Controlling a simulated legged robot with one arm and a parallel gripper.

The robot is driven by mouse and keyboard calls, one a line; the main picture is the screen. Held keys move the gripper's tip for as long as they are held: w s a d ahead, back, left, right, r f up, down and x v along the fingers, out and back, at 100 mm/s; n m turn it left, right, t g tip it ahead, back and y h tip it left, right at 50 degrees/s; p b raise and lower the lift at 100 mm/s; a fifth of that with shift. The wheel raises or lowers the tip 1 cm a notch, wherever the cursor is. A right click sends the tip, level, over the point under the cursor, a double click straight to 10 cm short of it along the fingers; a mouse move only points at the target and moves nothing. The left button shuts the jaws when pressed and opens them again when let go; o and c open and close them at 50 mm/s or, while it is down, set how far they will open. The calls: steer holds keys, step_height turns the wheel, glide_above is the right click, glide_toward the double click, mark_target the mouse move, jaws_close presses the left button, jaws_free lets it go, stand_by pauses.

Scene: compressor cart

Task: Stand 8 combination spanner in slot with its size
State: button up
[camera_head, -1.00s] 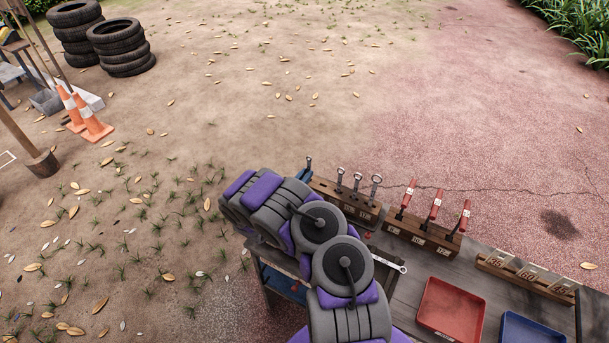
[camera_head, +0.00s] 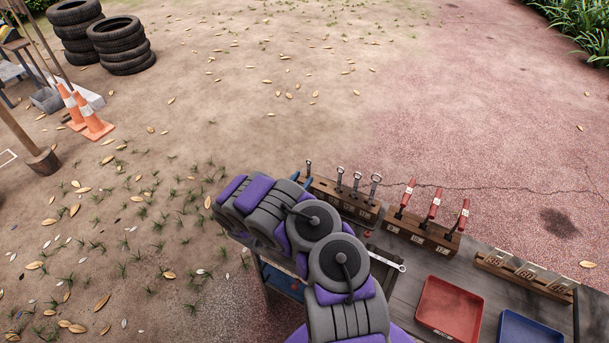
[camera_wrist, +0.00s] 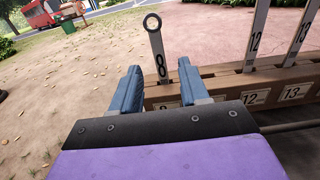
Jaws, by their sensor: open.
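The 8 combination spanner (camera_wrist: 156,50) stands in the left end of the wooden rack (camera_wrist: 222,85), ring end up and leaning slightly left in the wrist view. A label partly hidden by my gripper sits below it and seems to read 8. In the head view the spanner's ring (camera_head: 308,163) shows above the rack (camera_head: 335,199). My gripper (camera_wrist: 160,82) is open, with one blue finger on each side of the spanner's line and apparent gaps to both. I cannot tell how deep the spanner sits.
Spanners marked 12 (camera_wrist: 255,35) and 13 (camera_wrist: 300,38) stand to the right. Another spanner (camera_head: 388,259) lies on the bench. Red-handled tools (camera_head: 434,205) stand in a second rack, near a red tray (camera_head: 450,308) and a blue tray (camera_head: 530,328).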

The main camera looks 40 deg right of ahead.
steer(key=p+v, duration=0.1)
steer(key=v, duration=0.4)
steer(key=shift+r, duration=0.1)
stand_by(0.3)
